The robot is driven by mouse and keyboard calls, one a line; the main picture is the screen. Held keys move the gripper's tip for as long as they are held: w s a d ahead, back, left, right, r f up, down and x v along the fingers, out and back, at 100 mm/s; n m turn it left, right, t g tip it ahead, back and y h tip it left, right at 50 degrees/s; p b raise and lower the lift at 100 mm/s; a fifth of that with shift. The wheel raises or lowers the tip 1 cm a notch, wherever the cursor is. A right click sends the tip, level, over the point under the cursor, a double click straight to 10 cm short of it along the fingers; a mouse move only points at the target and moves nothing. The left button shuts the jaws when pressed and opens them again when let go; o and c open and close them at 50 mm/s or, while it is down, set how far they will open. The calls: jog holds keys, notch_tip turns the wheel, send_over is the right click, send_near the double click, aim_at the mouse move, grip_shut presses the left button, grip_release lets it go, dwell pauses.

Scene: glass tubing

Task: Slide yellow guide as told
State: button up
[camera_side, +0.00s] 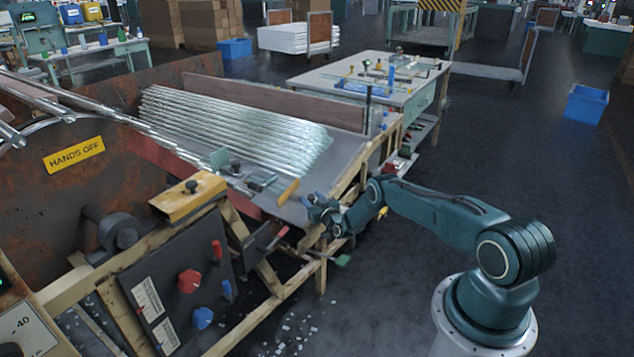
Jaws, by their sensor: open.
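The yellow guide (187,200) is a worn yellow block with a dark knob on top. It sits on the wooden frame at the left of centre, beside the tube chute. My gripper (312,207) is right of the guide, clearly apart from it, near the chute's lower right corner. It is small and dark in this view; its jaws are open, and I see nothing held between them.
Glass tubes (230,130) lie side by side on the sloping chute. An orange-handled part (288,192) stands between gripper and guide. A panel with red (189,281) and blue (202,318) knobs sits below the guide. Open floor lies at the right.

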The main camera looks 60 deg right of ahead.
jog(key=shift+w+d, duration=0.25)
jog(key=shift+w, duration=0.1)
grip_shut()
